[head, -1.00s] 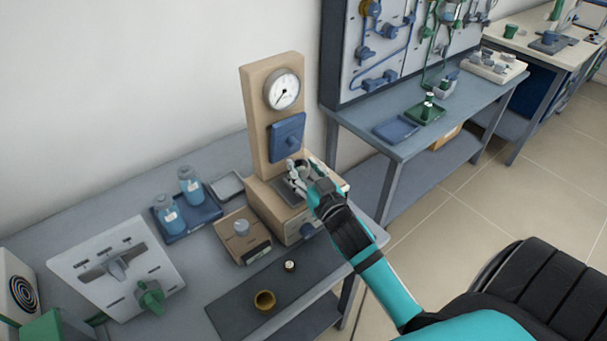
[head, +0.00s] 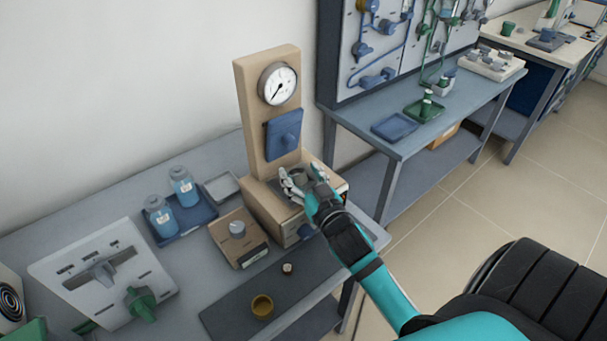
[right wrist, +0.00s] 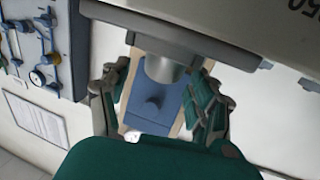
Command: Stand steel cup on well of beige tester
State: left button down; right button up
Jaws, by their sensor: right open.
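The beige tester (head: 254,115) stands at the right end of the bench, with a round dial and a blue panel on its column. The steel cup (head: 298,177) is a small grey round shape over the tester's base, in front of the column. My right gripper (head: 301,173) is open, its fingers on either side of the cup. The fingers hide much of the cup and the well under it, so I cannot tell how it sits. In the right wrist view the open fingers (right wrist: 160,97) frame the blue panel (right wrist: 157,103). My left gripper is not in view.
A beige box with a knob (head: 239,240) stands left of the tester's base. A brass cup (head: 262,306) and a small dark-and-white piece (head: 288,268) are on the dark mat (head: 231,317). Blue-filled jars (head: 183,186) stand on a blue tray behind.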

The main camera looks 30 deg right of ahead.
jog(key=s+a+b, duration=0.1)
jog(key=s+a, duration=0.1)
jog(key=s, duration=0.9)
jog(key=shift+s+r, duration=0.4)
jog(key=shift+f, duration=0.1)
